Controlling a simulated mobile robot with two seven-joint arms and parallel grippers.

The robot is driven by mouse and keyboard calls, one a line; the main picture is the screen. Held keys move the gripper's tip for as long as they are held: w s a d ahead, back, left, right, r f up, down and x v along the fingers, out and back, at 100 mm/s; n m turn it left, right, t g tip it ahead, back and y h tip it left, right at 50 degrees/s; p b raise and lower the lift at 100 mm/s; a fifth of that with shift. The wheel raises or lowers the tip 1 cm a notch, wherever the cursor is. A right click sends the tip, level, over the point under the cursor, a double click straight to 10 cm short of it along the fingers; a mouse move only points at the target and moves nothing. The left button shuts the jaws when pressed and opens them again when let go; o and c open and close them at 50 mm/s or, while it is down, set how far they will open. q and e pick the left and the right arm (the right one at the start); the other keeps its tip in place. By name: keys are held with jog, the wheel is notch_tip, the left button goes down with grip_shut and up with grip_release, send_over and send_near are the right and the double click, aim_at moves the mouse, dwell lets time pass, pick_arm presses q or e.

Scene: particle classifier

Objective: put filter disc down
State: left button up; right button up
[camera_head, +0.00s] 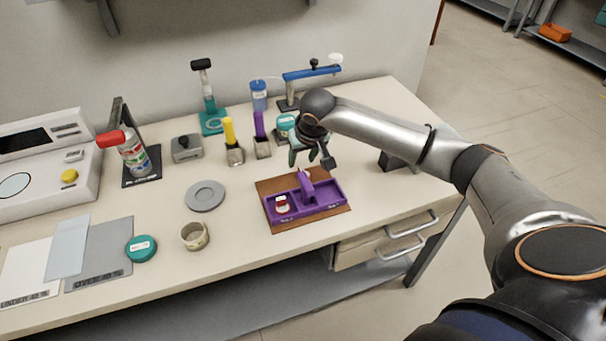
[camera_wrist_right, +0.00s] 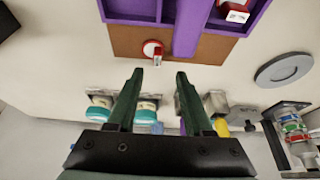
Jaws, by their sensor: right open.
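Which item is the filter disc is not certain; two small red-and-white round pieces show. One (camera_head: 282,203) sits in the left compartment of the purple tray (camera_head: 322,207); it also shows in the right wrist view (camera_wrist_right: 235,12). The other (camera_wrist_right: 153,48) lies on the brown board (camera_wrist_right: 125,42), outside the tray, at the board's far edge. My right gripper (camera_head: 311,162) is open and empty, above the table just behind the tray. In the wrist view its fingers (camera_wrist_right: 157,80) are apart, with the loose red-and-white piece beyond their tips. My left gripper is out of view.
A grey round plate (camera_head: 205,195), a beige ring (camera_head: 194,236) and a teal tin (camera_head: 141,248) stand left of the board. Yellow-handled (camera_head: 231,142) and purple-handled (camera_head: 261,138) tools stand behind. The table's front right is clear.

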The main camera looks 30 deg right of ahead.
aim_at(302, 167)
jog(key=x, duration=0.5)
jog(key=shift+s+d+f, duration=0.1)
jog(key=shift+s+d, duration=0.1)
jog(key=shift+s, duration=0.05)
jog(key=shift+c, duration=0.3)
grip_shut()
